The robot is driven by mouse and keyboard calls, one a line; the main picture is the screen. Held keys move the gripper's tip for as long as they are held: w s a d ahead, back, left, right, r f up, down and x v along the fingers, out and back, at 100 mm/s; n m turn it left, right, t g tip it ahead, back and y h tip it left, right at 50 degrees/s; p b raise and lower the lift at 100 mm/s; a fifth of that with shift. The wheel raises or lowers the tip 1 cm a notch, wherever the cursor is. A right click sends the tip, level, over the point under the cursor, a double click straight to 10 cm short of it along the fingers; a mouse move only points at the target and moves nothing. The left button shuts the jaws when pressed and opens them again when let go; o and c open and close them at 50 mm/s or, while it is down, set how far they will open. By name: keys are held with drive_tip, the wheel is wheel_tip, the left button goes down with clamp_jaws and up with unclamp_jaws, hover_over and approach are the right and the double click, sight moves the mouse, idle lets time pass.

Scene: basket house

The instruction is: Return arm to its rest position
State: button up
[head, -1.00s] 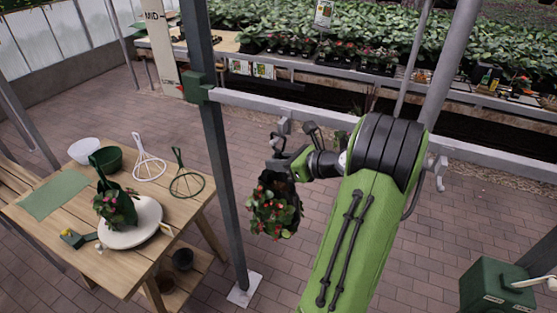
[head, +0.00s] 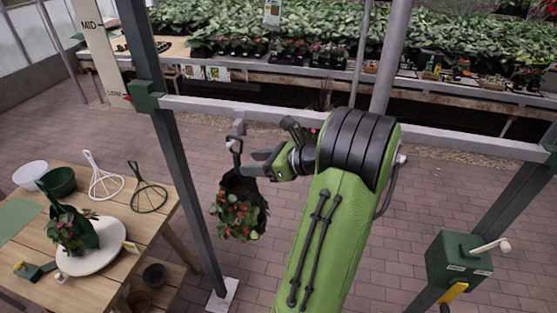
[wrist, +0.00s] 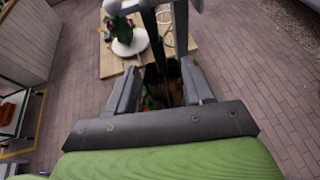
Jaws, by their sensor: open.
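My gripper (head: 256,163) is open at the end of my green arm, beside the top of a hanging basket (head: 240,212) with red-flowered plants. The basket hangs below a hook (head: 236,138) on the grey crossbar (head: 330,122). In the wrist view the two fingers of my gripper (wrist: 160,88) stand apart, with a dark strap or hanger running between them. The basket (wrist: 158,92) shows partly below, largely hidden by the fingers. I cannot tell whether a finger touches it.
A wooden table (head: 120,195) at left holds a potted plant (head: 72,230) on a white turntable (head: 100,262). A grey post (head: 185,190) stands between table and basket. A green crank box (head: 458,260) is at right. Plant benches (head: 330,65) line the back. Paved floor lies open between.

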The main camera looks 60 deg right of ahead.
drive_tip(key=v, duration=1)
drive_tip(key=shift+w, duration=0.1)
drive_tip(key=w+a+f+n+g+b, duration=0.25)
drive_tip(key=w+a+n+g, duration=0.2)
drive_tip(key=a+n, duration=0.45)
drive_tip(key=w+a+f+n+g+b, duration=0.25)
drive_tip(key=w+a+f+n, duration=0.2)
drive_tip(key=a+n, duration=0.55)
drive_tip(key=s+a+f+n+h+b, duration=0.2)
drive_tip(key=s+a+f+n+b, duration=0.1)
drive_tip(key=s+a+n, duration=0.8)
drive_tip(key=s+n, duration=0.1)
drive_tip(key=n, duration=0.3)
drive_tip(key=shift+a+g+b, duration=0.3)
drive_tip(key=shift+f, duration=0.1)
